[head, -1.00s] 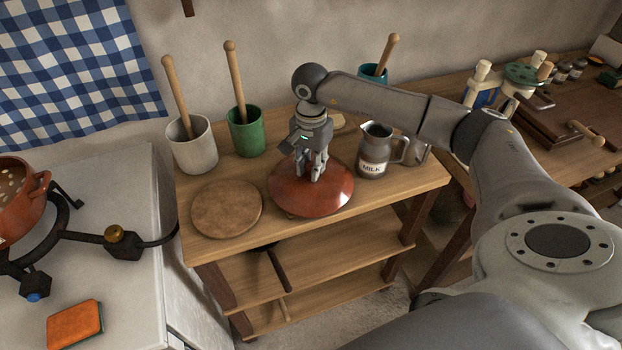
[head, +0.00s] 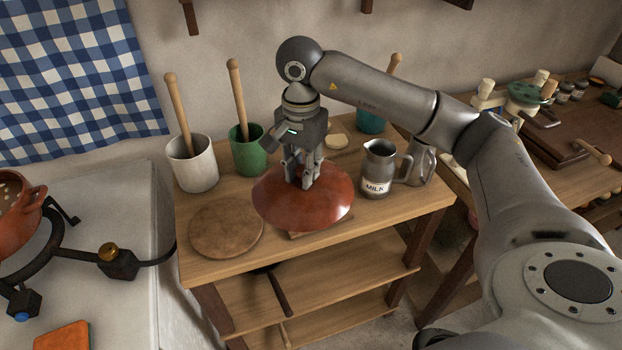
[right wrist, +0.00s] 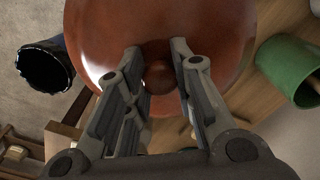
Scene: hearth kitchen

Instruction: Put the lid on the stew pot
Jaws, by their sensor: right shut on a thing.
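The lid (head: 330,204) is a red-brown glazed disc with a round knob (right wrist: 160,77). My right gripper (head: 302,182) is shut on the knob from above. The lid hangs a little above the wooden side table, roughly level; in the right wrist view the knob sits between the two fingers. The stew pot (head: 22,208) is orange-brown clay with a small side handle, on the burner ring (head: 45,258) at the left edge. Only its right part shows, with pale pieces in stew inside. My left gripper is not in view.
A round brown board (head: 227,228) lies left of the lid. A white crock (head: 193,163) and a green crock (head: 248,150) with wooden handles stand behind. A milk jug (head: 377,170) stands close right of the lid. An orange sponge (head: 62,337) lies on the white stove top.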

